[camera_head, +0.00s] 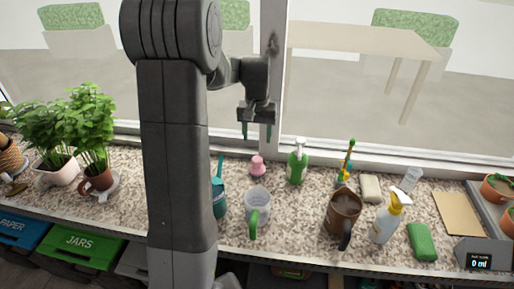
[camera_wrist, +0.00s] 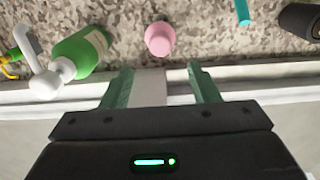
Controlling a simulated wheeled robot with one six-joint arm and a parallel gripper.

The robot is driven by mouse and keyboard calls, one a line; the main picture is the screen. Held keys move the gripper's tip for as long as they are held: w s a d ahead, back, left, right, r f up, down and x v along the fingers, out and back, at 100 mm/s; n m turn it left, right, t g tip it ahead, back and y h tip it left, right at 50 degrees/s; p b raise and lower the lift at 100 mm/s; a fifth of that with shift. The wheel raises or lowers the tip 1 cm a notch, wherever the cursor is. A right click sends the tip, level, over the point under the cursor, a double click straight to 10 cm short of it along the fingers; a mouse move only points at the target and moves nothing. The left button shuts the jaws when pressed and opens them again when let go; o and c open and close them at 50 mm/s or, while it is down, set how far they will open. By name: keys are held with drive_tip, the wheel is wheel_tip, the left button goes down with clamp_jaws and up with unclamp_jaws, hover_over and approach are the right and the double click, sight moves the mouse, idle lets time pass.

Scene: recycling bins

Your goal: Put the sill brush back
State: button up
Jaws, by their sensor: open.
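My gripper (camera_head: 257,136) is open and empty, raised by the window post above the back of the sill. In the wrist view its two green fingers (camera_wrist: 160,74) are apart, with nothing between them. A teal upright handle (camera_head: 220,168) rises from a teal cup-like body (camera_head: 219,200) beside my arm, partly hidden; a teal stick also shows in the wrist view (camera_wrist: 243,12). A yellow, green and blue upright item (camera_head: 347,163) stands right of the green bottle. I cannot tell for sure which is the sill brush. A pink knob-shaped item (camera_head: 258,166) stands below my gripper.
A green pump bottle (camera_head: 297,164), clear mug (camera_head: 257,207), brown mug (camera_head: 341,213), spray bottle (camera_head: 390,218), green sponge (camera_head: 422,241) and pale block (camera_head: 371,188) crowd the granite sill. Potted plants (camera_head: 90,130) stand left. The window post (camera_head: 275,70) is close behind my gripper.

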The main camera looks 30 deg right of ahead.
wheel_tip(320, 180, up, 3)
drive_tip(key=shift+f, duration=0.2)
